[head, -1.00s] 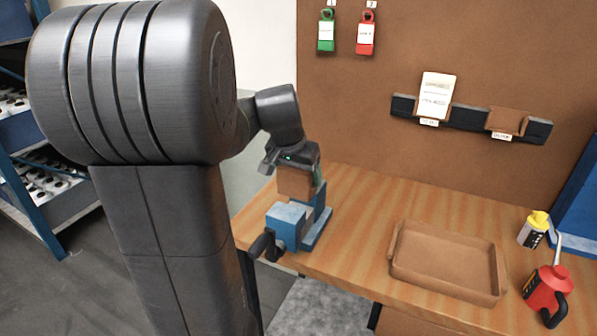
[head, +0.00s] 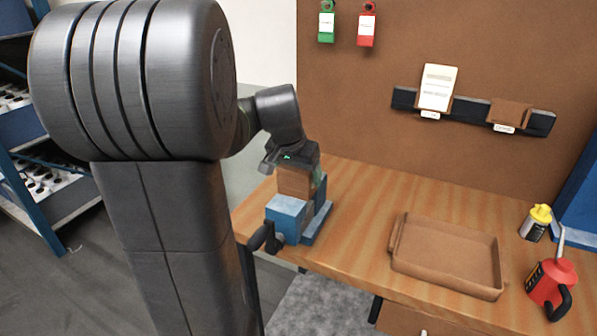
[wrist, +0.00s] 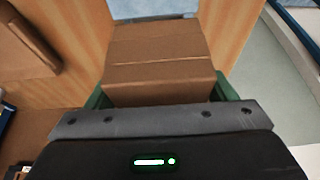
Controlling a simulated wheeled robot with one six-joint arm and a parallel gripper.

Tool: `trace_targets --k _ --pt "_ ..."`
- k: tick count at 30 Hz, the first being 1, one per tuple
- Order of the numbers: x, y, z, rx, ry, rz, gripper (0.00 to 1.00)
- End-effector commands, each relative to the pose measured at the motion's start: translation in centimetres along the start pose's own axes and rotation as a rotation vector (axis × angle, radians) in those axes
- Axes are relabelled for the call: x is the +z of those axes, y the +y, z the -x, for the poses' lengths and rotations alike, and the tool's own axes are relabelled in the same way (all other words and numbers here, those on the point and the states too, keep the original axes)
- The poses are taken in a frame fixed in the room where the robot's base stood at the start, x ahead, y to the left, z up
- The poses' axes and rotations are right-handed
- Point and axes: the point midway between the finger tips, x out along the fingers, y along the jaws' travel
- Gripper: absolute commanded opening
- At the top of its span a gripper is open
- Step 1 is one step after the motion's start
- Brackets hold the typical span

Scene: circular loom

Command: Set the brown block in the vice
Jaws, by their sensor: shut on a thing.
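The brown block (head: 293,184) is in my gripper (head: 296,178), which is shut on it. In the wrist view the block (wrist: 160,70) fills the space between the green-edged fingers (wrist: 165,92). The blue vice (head: 288,213) stands at the near left corner of the wooden bench, with its dark handle toward the front. The block is upright at the vice, behind its front jaw in the head view. The front jaw covers the block's lower end, so I cannot tell how deep it sits or whether it touches the vice.
An empty brown tray (head: 446,285) lies mid-bench. A yellow-capped bottle (head: 536,223) and a red oil can (head: 551,280) stand at the right. The bench between vice and tray is clear.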

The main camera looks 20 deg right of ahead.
Motion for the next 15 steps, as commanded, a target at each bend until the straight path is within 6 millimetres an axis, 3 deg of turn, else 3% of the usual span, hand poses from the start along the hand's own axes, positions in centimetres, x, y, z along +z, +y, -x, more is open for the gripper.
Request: trace_targets --k 15 --pt "0.14 0.0 -0.39 0.0 0.001 0.0 0.23"
